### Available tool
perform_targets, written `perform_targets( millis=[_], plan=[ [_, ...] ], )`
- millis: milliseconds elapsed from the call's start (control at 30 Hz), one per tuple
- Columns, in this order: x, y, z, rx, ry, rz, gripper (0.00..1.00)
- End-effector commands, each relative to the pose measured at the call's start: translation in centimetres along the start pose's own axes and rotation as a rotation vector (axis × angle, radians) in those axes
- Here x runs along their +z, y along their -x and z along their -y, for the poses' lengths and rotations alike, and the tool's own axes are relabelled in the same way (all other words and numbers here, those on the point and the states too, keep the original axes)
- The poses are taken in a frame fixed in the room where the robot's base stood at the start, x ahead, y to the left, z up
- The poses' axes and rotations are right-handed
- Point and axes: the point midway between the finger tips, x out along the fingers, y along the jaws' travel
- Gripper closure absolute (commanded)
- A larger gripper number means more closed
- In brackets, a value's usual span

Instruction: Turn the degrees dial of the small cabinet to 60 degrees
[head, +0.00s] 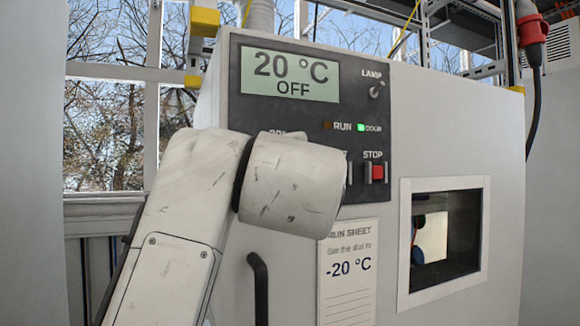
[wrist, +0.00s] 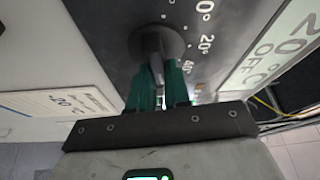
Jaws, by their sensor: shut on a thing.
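The cabinet's dark panel (head: 305,115) carries a lit display (head: 290,74) reading 20 °C OFF. In the wrist view the dark round dial (wrist: 168,38) is in front of my gripper (wrist: 158,70), whose green fingers are shut on the dial's raised grip. Scale marks curve around the dial, with 0° and 20° legible and another number beside them too small to read surely. In the head view my arm covers the dial and my gripper. The dial's pointer is not clearly visible.
A red STOP button (head: 377,173) and a LAMP switch (head: 376,91) sit right of my arm. The green DOOR light is lit. A run sheet (head: 347,270) below reads "Set the dial to -20 °C". A black handle (head: 259,290) and a window (head: 444,240) are on the front.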

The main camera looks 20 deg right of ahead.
Motion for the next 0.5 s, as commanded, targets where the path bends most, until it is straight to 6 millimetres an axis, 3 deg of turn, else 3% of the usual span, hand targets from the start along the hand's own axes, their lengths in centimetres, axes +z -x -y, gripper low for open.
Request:
perform_targets(
  millis=[467, 500],
  plan=[
    [-0.01, -0.05, -0.14, 0.008, -0.015, 0.000, 1.00],
    [-0.02, -0.05, -0.14, 0.008, -0.015, 0.000, 0.81]
  ],
)
